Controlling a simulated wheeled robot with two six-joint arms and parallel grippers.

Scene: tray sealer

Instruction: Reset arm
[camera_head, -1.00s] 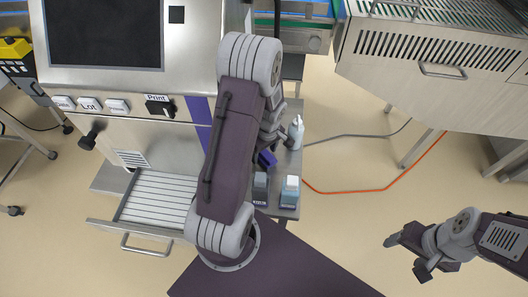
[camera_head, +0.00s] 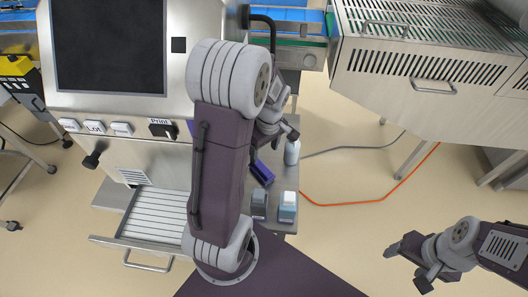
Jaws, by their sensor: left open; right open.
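My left arm folds upward in the middle of the picture, with its elbow in front of the machine's right side. My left gripper (camera_head: 286,132) is small and partly hidden behind my own forearm, above the narrow side table. It is open, and I see nothing held in it. My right gripper (camera_head: 407,264) is at the lower right over bare floor. Its jaws are apart and empty.
The tray sealer (camera_head: 120,145) with a dark screen (camera_head: 110,45) stands at left, its slatted drawer (camera_head: 155,220) pulled out. Floor is free at right.

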